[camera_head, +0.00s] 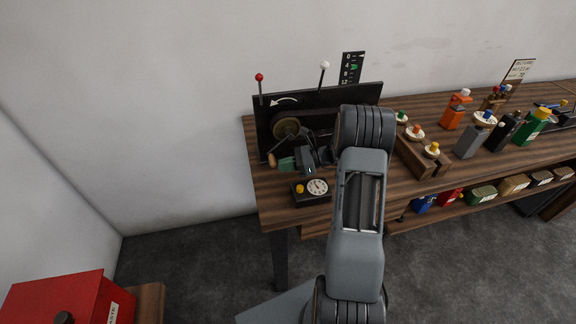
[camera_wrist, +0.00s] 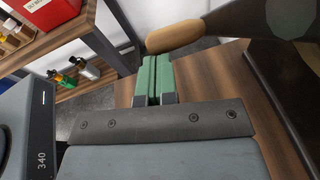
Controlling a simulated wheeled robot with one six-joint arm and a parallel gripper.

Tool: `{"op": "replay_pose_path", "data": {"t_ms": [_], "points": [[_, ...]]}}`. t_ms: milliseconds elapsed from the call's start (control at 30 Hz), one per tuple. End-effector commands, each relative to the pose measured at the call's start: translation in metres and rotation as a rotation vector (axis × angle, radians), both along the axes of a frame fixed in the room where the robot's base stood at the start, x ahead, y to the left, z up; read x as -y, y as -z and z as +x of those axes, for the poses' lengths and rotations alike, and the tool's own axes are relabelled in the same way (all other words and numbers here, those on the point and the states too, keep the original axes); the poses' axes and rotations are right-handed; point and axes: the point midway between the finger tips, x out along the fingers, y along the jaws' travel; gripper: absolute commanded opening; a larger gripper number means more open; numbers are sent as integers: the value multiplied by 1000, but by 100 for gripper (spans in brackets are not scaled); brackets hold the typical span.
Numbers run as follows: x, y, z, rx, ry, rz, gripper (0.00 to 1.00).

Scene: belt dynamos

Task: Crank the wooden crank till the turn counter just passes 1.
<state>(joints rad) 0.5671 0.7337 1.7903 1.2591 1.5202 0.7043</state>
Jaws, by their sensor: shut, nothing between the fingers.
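The wooden crank handle (camera_head: 271,160) is a tan rounded grip at the lower left of the black machine panel (camera_head: 330,101), below a brass-coloured wheel (camera_head: 286,129). A curved white arrow on the panel points left. My gripper (camera_head: 281,164) has green fingers, shut and empty, just right of the handle. In the wrist view the shut fingers (camera_wrist: 154,62) point at the handle (camera_wrist: 172,37), which lies across just beyond their tips. I cannot tell whether they touch. A small box with a round white dial (camera_head: 317,187) and a yellow button stands in front; its reading is too small to tell.
A red-knobbed lever (camera_head: 259,78) and a white-knobbed lever (camera_head: 324,66) rise from the panel. A numbered scale (camera_head: 351,67) stands behind it. A red bin (camera_head: 62,300) is lower left.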

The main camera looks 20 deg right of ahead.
Motion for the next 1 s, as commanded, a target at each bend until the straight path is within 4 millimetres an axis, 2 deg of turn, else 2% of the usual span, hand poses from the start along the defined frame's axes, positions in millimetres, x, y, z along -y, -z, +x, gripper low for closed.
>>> {"op": "replay_pose_path", "data": {"t_ms": [167, 367, 700, 900, 1000], "points": [[4, 9, -2, -5, -3, 0, 0], [27, 30, -10, 0, -10, 2, 0], [91, 14, -31, 2, -9, 0, 0], [112, 10, -38, 2, -10, 0, 0], [116, 8, -40, 1, -11, 1, 0]]}}
